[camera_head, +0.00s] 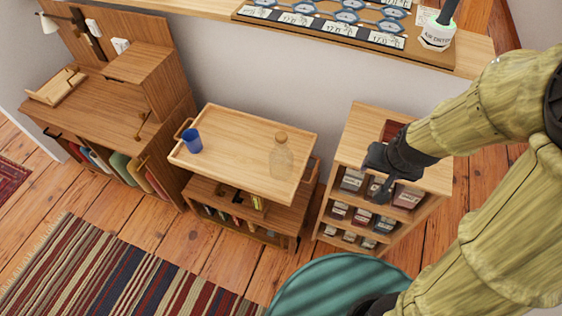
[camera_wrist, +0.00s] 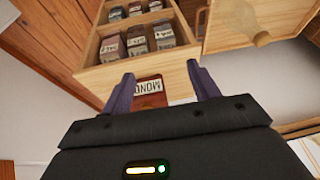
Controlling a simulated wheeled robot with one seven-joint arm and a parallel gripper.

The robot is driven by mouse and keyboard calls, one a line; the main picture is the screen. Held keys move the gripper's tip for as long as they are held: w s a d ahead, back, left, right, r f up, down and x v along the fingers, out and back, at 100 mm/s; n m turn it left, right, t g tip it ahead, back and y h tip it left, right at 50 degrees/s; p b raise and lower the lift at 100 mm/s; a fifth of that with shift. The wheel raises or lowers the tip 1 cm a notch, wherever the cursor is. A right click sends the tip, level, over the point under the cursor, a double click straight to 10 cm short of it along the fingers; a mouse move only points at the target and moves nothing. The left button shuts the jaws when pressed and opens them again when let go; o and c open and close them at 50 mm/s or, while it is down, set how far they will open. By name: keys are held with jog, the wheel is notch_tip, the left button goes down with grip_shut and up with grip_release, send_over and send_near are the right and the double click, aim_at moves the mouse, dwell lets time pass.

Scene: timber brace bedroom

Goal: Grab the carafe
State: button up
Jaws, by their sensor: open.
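The carafe (camera_head: 281,157) is a clear glass vessel with a tan stopper. It stands upright on the right part of a wooden tray-topped cart (camera_head: 232,118) in the head view. In the wrist view part of the carafe (camera_wrist: 261,36) shows at the upper right, on the cart top. My gripper (camera_head: 379,176) is to the right of the carafe, over the small shelf unit, and apart from the carafe. In the wrist view my gripper (camera_wrist: 162,84) has its two fingers spread, with nothing held between them.
A blue cup (camera_head: 192,141) stands on the cart's left side. The small shelf unit (camera_head: 366,118) holds several jars or boxes, with a dark red item (camera_head: 391,130) on top. A desk (camera_head: 92,108) is at left. A teal round surface (camera_head: 335,287) is in front.

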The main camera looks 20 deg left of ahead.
jog(key=w+a+f+t+b, duration=0.3)
jog(key=w+a+f, duration=0.2)
jog(key=a+f, duration=0.45)
jog(key=n+t+y+b, duration=0.3)
jog(key=t+b, duration=0.5)
jog(key=t, duration=0.3)
send_near(280, 150)
jog(key=s, duration=0.2)
jog(key=s+d, duration=0.1)
jog(key=s, duration=0.2)
jog(key=shift+s+d+r, duration=0.15)
jog(key=shift+r, duration=0.05)
jog(key=w, duration=0.3)
jog(key=w+a, duration=0.1)
jog(key=w, duration=0.3)
jog(key=w+a, duration=0.1)
jog(key=w, duration=0.3)
jog(key=shift+w+a+p, duration=0.1)
jog(key=shift+a+p, duration=0.1)
jog(key=shift+p, duration=0.15)
jog(key=shift+w+a, duration=0.1)
jog(key=shift+w, duration=0.3)
